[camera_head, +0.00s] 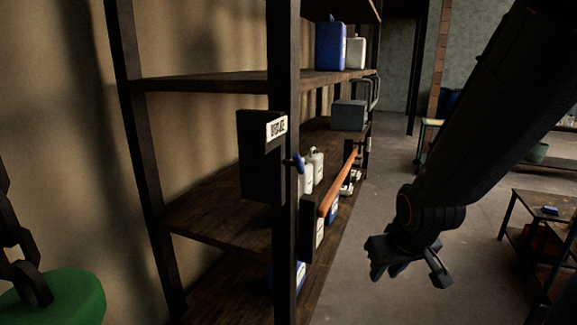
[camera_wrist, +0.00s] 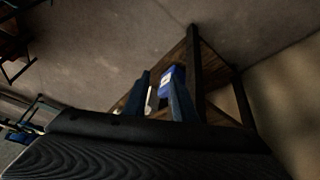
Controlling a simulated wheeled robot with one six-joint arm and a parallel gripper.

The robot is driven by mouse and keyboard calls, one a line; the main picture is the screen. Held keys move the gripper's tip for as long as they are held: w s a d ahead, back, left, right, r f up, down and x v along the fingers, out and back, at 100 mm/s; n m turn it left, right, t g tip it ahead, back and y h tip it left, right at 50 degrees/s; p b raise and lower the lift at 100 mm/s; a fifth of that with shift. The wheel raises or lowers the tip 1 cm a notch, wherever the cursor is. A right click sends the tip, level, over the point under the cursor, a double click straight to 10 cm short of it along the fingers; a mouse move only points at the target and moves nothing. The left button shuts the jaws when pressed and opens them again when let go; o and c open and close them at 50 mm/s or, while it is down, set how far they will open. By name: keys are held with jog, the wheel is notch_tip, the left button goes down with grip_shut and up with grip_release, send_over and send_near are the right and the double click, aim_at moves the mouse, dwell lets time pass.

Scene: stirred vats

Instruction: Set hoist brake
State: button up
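A dark box (camera_head: 257,165) with a white label (camera_head: 277,127) is fixed at the near post of the shelf rack; the label's lettering is too small to read surely. A blue knob or lever end (camera_head: 296,163) shows just right of that post. An orange-brown bar (camera_head: 338,184) runs between dark mounts along the rack's aisle side. I cannot tell which of these is the hoist brake. My gripper (camera_head: 408,268) hangs in the aisle, right of and below the bar, apart from it. Its fingers also show in the wrist view (camera_wrist: 160,98), spread with nothing clearly between them.
The shelf rack (camera_head: 215,84) holds blue and white jugs (camera_head: 331,46) and a grey box (camera_head: 349,114). A green body (camera_head: 60,300) hangs on a dark chain (camera_head: 18,240) at lower left. A low table (camera_head: 545,205) stands right. The aisle floor (camera_head: 385,180) is clear.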

jog(key=w+a+r+n+t+y+b, duration=0.1)
jog(key=w+a+r+n+t, duration=0.25)
jog(key=w, duration=0.55)
jog(key=n+t+y+b, duration=0.2)
jog(key=n+t+y, duration=0.4)
jog(key=t+y, duration=0.15)
send_near(300, 164)
jog(key=x, duration=0.4)
jog(key=shift+w+r+n+g+y, duration=0.15)
jog(key=shift+w+n+g+y, duration=0.1)
jog(key=shift+g+y, duration=0.15)
jog(key=shift+p+x, duration=0.95)
jog(key=shift+x, duration=2.4)
jog(key=shift+d, duration=0.1)
grip_shut()
